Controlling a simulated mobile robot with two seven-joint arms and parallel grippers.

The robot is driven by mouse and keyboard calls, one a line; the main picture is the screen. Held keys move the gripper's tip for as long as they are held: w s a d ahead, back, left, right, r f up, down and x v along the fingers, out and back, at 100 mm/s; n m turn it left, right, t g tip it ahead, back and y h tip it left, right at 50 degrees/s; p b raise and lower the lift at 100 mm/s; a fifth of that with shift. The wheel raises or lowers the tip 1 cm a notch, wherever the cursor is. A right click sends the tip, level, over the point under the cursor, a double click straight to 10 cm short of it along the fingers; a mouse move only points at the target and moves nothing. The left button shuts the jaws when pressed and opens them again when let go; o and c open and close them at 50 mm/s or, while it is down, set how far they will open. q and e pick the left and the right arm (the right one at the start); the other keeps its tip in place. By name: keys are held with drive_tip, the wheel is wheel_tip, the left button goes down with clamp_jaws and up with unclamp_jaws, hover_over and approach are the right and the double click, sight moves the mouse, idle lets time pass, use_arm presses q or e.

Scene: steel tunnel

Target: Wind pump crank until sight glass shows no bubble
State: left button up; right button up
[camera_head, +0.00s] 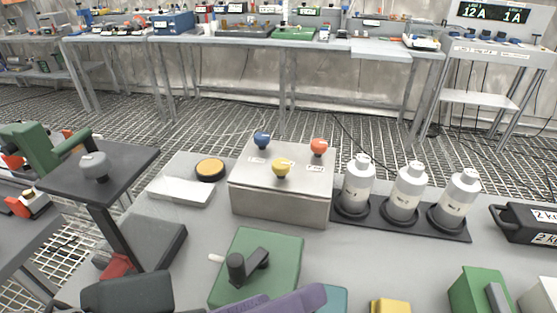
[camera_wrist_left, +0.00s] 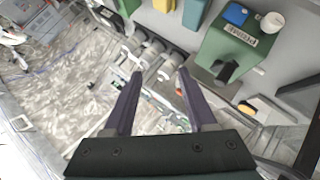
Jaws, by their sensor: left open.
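The green pump box (camera_head: 280,247) stands at the front middle of the bench, with a dark crank (camera_head: 246,265) on its top. A small pale knob (camera_head: 215,258) sticks out of its left side. The box (camera_wrist_left: 220,48) and crank (camera_wrist_left: 229,71) also show at the upper right of the left wrist view. My left gripper (camera_head: 272,302) is at the bottom of the head view, in front of the pump box. Its purple fingers stand apart and empty in the left wrist view (camera_wrist_left: 160,92), left of the crank. I cannot make out a sight glass or bubble. My right gripper is not in view.
A metal box (camera_head: 280,202) with coloured knobs stands behind the pump. Three white bottles (camera_head: 408,193) stand in a black rack to its right. A raised dark plate (camera_head: 98,172) is at left. Green (camera_head: 470,293) and yellow (camera_head: 390,306) blocks are at front right.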

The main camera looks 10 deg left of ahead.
use_arm(q)
drive_tip(key=w+d+n+t+h+b, duration=0.2)
drive_tip(key=w+d+n+t+b, duration=0.15)
drive_tip(key=d+n, duration=0.2)
drive_tip(key=n+t+y+b, duration=0.5)
drive_tip(key=n+y+b, duration=0.8)
drive_tip(key=n, duration=1.8)
approach(236, 257)
drive_tip(key=w+p, duration=0.1)
drive_tip(key=w+f+y+p, duration=0.1)
drive_tip(key=w, duration=0.1)
drive_tip(key=shift+d+f+y, duration=0.1)
drive_tip(key=shift+f+y, duration=0.05)
drive_tip(key=shift+y, duration=0.15)
drive_tip(key=shift+w+n, duration=0.1)
drive_tip(key=shift+n, duration=0.15)
drive_tip(key=x, duration=0.3)
drive_tip(key=p+x, duration=0.1)
drive_tip(key=x, duration=0.5)
drive_tip(key=shift+w+a, duration=0.2)
drive_tip(key=shift+a, duration=0.2)
clamp_jaws()
